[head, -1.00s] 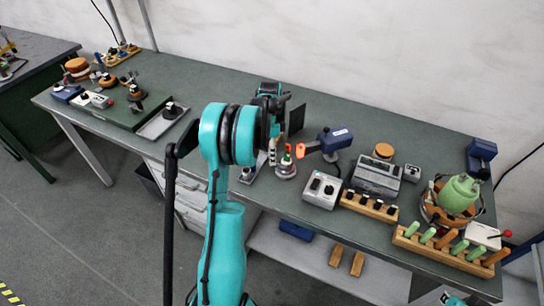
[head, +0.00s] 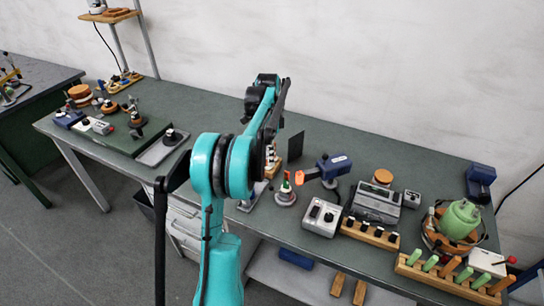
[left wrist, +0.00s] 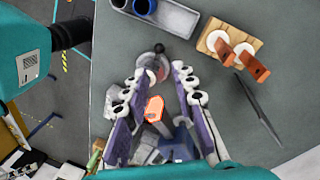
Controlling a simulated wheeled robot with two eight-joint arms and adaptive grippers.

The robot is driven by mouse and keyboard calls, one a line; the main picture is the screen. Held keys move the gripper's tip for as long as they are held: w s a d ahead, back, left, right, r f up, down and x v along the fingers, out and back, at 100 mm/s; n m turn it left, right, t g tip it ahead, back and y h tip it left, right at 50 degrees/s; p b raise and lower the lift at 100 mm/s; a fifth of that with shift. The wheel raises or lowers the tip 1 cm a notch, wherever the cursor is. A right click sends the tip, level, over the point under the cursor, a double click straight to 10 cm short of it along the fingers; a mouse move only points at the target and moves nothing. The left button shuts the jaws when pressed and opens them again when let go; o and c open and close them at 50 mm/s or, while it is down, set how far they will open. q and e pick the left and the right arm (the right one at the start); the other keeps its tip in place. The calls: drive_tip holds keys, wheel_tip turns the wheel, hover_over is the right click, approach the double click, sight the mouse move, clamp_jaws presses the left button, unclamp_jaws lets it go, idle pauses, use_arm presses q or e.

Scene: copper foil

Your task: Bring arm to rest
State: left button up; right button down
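My left arm (head: 222,260) rises from the bottom of the head view and bends at a large black-ringed joint. Its forearm reaches over the bench. My left gripper (head: 272,125) is at its far end, partly hidden by the arm. In the left wrist view my left gripper (left wrist: 161,72) has its two purple-sided fingers spread apart, with nothing held between them. An orange-nosed blue tool (left wrist: 155,108) shows below, in the gap between the fingers. My right gripper is in neither current view.
The bench (head: 350,150) carries a blue tool (head: 332,168), a grey control box (head: 321,217), a green rounded vessel (head: 460,220) and a wooden rack (head: 450,278). A dark upright panel (head: 295,145) stands near the forearm. Bare bench lies along the wall.

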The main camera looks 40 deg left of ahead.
use_arm(q)
drive_tip(key=s+d+r+n+t+y, duration=0.1)
drive_tip(key=s+d+r+n+t, duration=0.15)
drive_tip(key=d, duration=0.55)
drive_tip(key=s+d+r+n+t+y, duration=0.15)
drive_tip(key=s+d+r, duration=0.25)
drive_tip(key=d, duration=0.5)
drive_tip(key=s+d+f+n+t, duration=0.4)
drive_tip(key=s+d+f, duration=0.1)
drive_tip(key=s+d, duration=0.7)
drive_tip(key=shift+f+n+t+h, duration=0.2)
drive_tip(key=shift+n+t+h, duration=0.2)
drive_tip(key=shift+h, duration=0.05)
